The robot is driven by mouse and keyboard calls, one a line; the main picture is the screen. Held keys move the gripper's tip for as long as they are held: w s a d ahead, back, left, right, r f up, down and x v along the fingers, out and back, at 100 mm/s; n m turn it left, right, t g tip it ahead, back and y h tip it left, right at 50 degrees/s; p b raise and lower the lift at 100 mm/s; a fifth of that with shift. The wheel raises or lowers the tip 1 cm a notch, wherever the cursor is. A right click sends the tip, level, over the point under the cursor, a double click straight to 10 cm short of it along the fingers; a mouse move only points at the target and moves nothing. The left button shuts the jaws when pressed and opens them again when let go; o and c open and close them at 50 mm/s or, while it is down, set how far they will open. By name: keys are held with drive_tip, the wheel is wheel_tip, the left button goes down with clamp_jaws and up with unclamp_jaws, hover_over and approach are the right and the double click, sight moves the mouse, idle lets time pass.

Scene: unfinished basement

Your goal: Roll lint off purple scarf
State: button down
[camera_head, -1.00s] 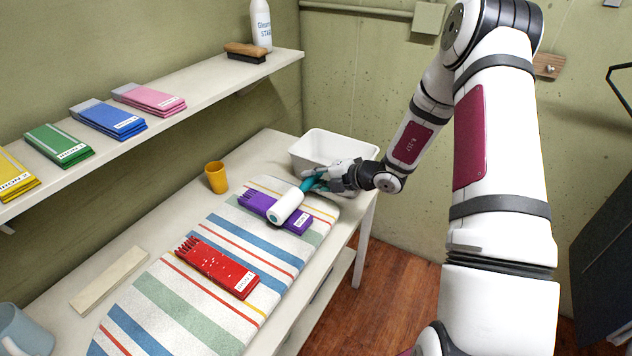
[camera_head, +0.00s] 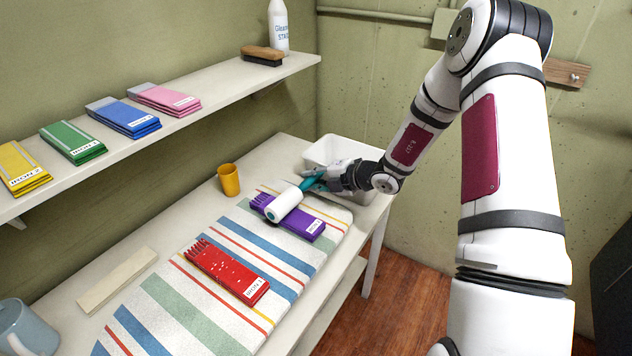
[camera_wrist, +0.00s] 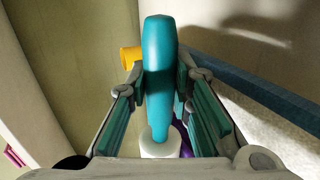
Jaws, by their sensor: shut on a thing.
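The purple scarf (camera_head: 305,226) lies folded flat on the striped ironing pad (camera_head: 185,310), with its fringe to the left and a white label at its right end. A lint roller with a white head (camera_head: 284,206) and a teal handle (camera_wrist: 160,70) is in my gripper (camera_head: 322,181). My gripper is shut on the teal handle. The roller head is over the left part of the scarf and seems to touch it; the exact contact is hidden. In the wrist view only a sliver of the purple scarf (camera_wrist: 185,142) shows beside the white head.
A red scarf (camera_head: 227,270) with white specks lies nearer on the pad. A yellow cup (camera_head: 229,180) stands behind, and a white bin (camera_head: 322,150) is at the table's far end. A wooden strip (camera_head: 117,279) lies left. A shelf (camera_head: 190,115) holds several folded scarves.

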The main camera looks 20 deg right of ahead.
drive_tip(key=shift+w+a+b, duration=0.45)
drive_tip(key=shift+w+a, duration=0.3)
drive_tip(key=shift+w, duration=0.3)
drive_tip(key=shift+w+a+b, duration=0.45)
drive_tip(key=shift+w+a, duration=0.25)
drive_tip(key=shift+w, duration=0.4)
drive_tip(key=shift+w+a+b, duration=0.45)
drive_tip(key=shift+w+a, duration=0.3)
drive_tip(key=shift+w, duration=0.3)
drive_tip(key=shift+s+d, duration=0.1)
drive_tip(key=shift+s, duration=0.05)
drive_tip(key=shift+s+d+p, duration=1.1)
drive_tip(key=shift+s+d, duration=0.35)
drive_tip(key=shift+s, duration=0.7)
drive_tip(key=shift+s+d+p, duration=1.15)
drive_tip(key=shift+s+d, duration=0.35)
drive_tip(key=shift+s, duration=0.6)
drive_tip(key=shift+s+d+p, duration=1.1)
drive_tip(key=shift+s+d, duration=0.35)
drive_tip(key=shift+s, duration=0.7)
wheel_tip(320, 180, up, 8)
drive_tip(key=p, duration=0.3)
